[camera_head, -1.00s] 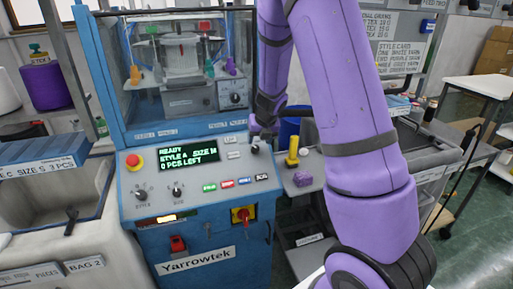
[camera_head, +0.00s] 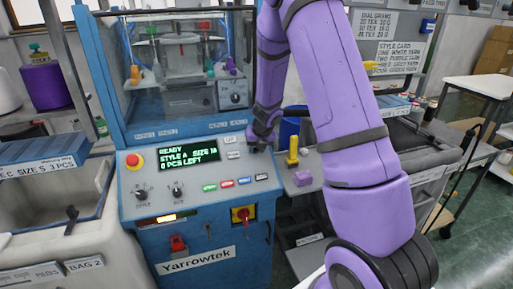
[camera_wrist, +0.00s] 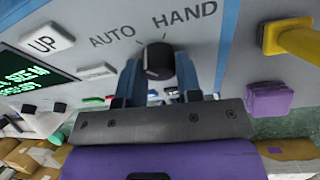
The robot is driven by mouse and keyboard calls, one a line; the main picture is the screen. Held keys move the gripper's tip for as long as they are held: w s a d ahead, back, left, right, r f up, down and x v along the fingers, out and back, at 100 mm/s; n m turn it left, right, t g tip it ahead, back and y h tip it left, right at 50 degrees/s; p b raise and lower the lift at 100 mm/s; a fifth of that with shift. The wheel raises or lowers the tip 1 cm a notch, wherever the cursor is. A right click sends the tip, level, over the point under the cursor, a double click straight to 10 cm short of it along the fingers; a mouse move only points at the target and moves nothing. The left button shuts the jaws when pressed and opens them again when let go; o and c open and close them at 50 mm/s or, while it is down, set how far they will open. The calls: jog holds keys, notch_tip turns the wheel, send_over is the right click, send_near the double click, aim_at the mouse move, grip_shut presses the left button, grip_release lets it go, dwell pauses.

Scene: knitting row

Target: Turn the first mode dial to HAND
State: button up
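The mode dial is a black knob (camera_wrist: 158,60) on the grey panel, with AUTO printed to its left and HAND to its upper right in the wrist view. A pale mark shows on the knob, but I cannot clearly tell which label it points to. My gripper (camera_wrist: 160,68) has its two blue fingers apart, one on each side of the knob. I cannot make out firm contact. In the head view my gripper (camera_head: 259,143) is at the panel's right end and mostly hides the dial.
The panel carries a display (camera_head: 189,157), a red emergency button (camera_head: 133,160), two other knobs and a row of coloured buttons. A yellow post (camera_head: 292,151) and a purple block (camera_head: 303,178) stand on the shelf just right of the dial.

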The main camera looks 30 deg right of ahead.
jog(key=shift+c, duration=0.7)
jog(key=shift+m, duration=0.3)
jog(key=m+t+y, duration=0.1)
jog(key=m, duration=0.4)
jog(key=shift+s, duration=0.1)
jog(key=m+t, duration=0.1)
jog(key=m, duration=0.4)
jog(key=shift+y, duration=0.3)
jog(key=shift+m+t, duration=0.3)
jog(key=shift+m, duration=0.1)
jog(key=o, duration=0.9)
jog(key=shift+o, duration=0.2)
